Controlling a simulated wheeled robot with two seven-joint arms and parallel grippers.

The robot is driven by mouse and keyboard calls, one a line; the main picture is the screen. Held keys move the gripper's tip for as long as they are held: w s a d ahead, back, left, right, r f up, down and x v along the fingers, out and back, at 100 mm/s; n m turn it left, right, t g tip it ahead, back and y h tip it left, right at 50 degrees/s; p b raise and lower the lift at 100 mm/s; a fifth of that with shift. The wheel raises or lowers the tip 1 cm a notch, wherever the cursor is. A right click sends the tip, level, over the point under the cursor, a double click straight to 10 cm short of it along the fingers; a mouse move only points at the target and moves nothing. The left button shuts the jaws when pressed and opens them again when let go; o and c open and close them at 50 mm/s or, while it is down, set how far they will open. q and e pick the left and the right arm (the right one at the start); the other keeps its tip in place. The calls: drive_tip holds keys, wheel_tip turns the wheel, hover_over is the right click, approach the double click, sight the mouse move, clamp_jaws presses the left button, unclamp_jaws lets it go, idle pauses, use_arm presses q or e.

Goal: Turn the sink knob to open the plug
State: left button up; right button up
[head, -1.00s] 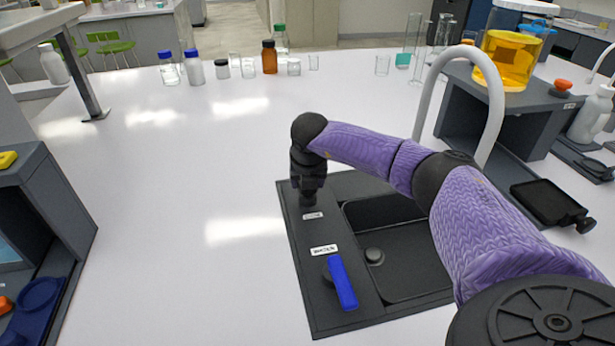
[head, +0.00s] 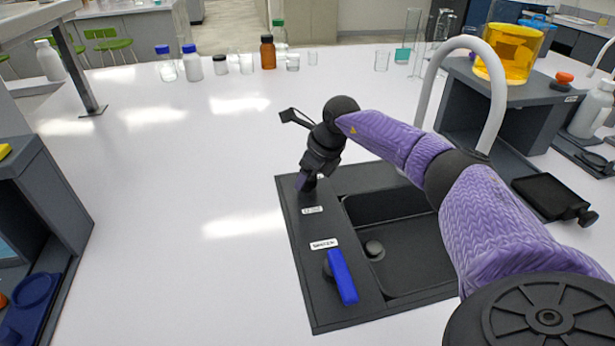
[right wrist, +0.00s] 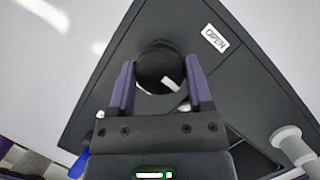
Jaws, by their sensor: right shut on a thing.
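The sink knob (right wrist: 160,70) is round and black and sits on the dark sink panel (right wrist: 100,100). In the right wrist view my right gripper (right wrist: 161,88) has its two purple fingers shut on the knob, one on each side. A white label with "OPEN" (right wrist: 214,38) lies on the panel near it. In the head view the right gripper (head: 304,184) is at the panel's far left corner, its wrist tilted, and it hides most of the knob. A round dark plug (head: 374,248) sits in the sink basin (head: 420,265). My left gripper is not in view.
A blue lever (head: 342,277) stands on the panel nearer to me. A white curved faucet (head: 497,90) rises behind the basin. Bottles and glassware, among them a brown bottle (head: 268,54), stand at the back. The white bench (head: 170,220) left of the sink is clear.

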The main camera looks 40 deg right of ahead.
drive_tip(key=shift+f+n+y+b, duration=0.15)
drive_tip(key=shift+n+y+b, duration=0.3)
drive_tip(key=shift+n, duration=0.45)
drive_tip(key=n+g+y+b, duration=0.1)
drive_tip(key=n+b, duration=0.1)
drive_tip(key=n, duration=0.1)
drive_tip(key=shift+d+n+b, duration=0.1)
drive_tip(key=shift+n+b, duration=0.2)
drive_tip(key=shift+b, duration=0.1)
drive_tip(key=shift+n+y+b, duration=0.25)
drive_tip(key=shift+n+b, duration=0.4)
drive_tip(key=shift+n, duration=0.05)
drive_tip(key=shift+n+g+b, duration=0.5)
drive_tip(key=shift+n+b, duration=0.2)
drive_tip(key=shift+b, duration=0.1)
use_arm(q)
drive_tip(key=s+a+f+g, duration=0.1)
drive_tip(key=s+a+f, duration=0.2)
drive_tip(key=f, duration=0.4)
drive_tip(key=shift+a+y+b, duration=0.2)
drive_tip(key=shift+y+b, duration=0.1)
use_arm(e)
drive_tip(key=shift+n, duration=0.4)
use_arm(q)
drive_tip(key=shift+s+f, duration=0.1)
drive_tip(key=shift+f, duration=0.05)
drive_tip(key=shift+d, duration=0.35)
use_arm(e)
drive_tip(key=o, duration=1.3)
